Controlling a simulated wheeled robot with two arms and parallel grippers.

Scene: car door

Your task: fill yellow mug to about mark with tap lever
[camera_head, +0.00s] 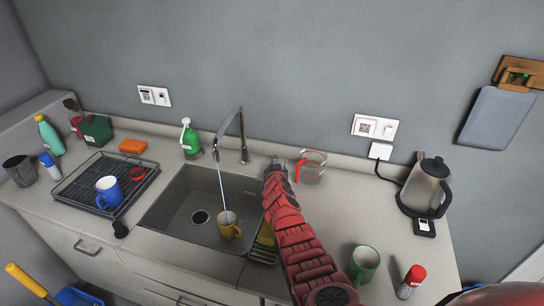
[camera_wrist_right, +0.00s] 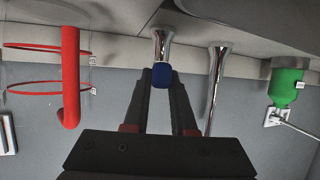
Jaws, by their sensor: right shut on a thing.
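The yellow mug (camera_head: 233,232) stands upright in the sink (camera_head: 190,218). A thin stream of water (camera_head: 221,190) runs from the chrome tap (camera_head: 234,119) down into it. The mark and water level are too small to read. My right gripper (camera_head: 276,163) is just right of the tap, at the back of the counter. In the right wrist view, upside down, its fingers (camera_wrist_right: 161,82) are shut on the blue-tipped tap lever (camera_wrist_right: 162,50). The tap's chrome column (camera_wrist_right: 216,80) stands beside it. My left gripper is not in view.
A clear jug with a red handle (camera_head: 313,168) stands close right of my right gripper. A green soap bottle (camera_head: 190,140) is left of the tap. A green mug (camera_head: 364,264), a red-capped shaker (camera_head: 411,281) and a kettle (camera_head: 426,188) are right. A dish rack (camera_head: 82,198) holds a blue mug (camera_head: 109,192).

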